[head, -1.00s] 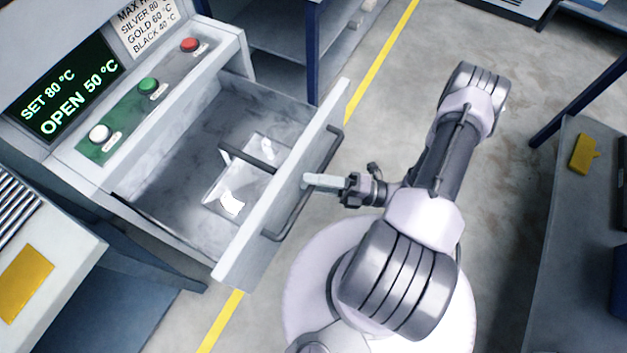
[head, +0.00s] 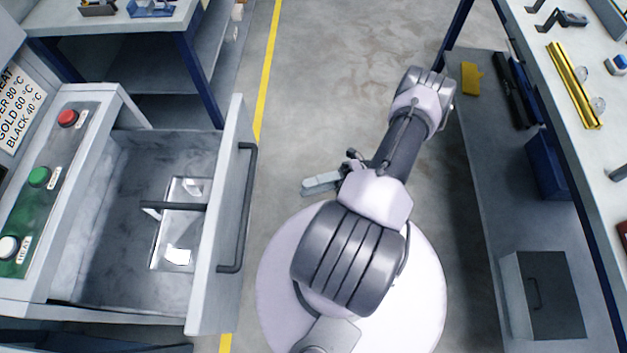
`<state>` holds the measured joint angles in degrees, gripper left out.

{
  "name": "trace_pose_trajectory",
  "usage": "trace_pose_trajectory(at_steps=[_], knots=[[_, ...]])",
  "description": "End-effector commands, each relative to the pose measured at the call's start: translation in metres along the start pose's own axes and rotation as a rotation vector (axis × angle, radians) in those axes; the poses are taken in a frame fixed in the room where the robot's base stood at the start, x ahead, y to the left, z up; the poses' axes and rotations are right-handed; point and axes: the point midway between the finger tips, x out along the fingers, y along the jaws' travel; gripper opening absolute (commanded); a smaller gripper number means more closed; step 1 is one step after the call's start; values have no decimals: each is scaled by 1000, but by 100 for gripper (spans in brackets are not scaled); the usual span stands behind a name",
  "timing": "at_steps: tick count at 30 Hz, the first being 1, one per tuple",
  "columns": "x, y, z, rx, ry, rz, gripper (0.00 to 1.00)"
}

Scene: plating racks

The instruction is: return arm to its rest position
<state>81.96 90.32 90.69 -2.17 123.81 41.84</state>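My arm is folded above my round white base in the middle of the head view. My gripper (head: 312,185) points left from beside the arm. It is clear of the drawer handle (head: 240,210), with a gap of floor between them. The fingers are small and seen from above, so I cannot tell whether they are open or shut. I see nothing hanging from them.
The heater drawer (head: 205,300) stands open on the left, with a shiny tray with a dark handle (head: 178,207) inside. Red, green and white buttons line the panel (head: 45,205). A workbench with shelf (head: 500,200) stands on the right. Floor (head: 330,60) is free ahead.

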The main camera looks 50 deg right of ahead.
Motion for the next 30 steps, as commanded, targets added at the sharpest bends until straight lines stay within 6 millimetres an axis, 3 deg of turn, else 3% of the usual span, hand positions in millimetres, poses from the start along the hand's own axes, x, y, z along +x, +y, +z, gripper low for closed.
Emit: trace_pose_trajectory(at_steps=[14,17,20,24,27,30], knots=[[-5,0,0,0,0,0,38],[-2,9,6,-42,51,-35,38],[12,42,24,-202,247,-145,38],[62,108,46,-591,692,-307,38],[107,154,48,-919,1031,-364,38],[152,196,38,-1280,1366,-368,38]])
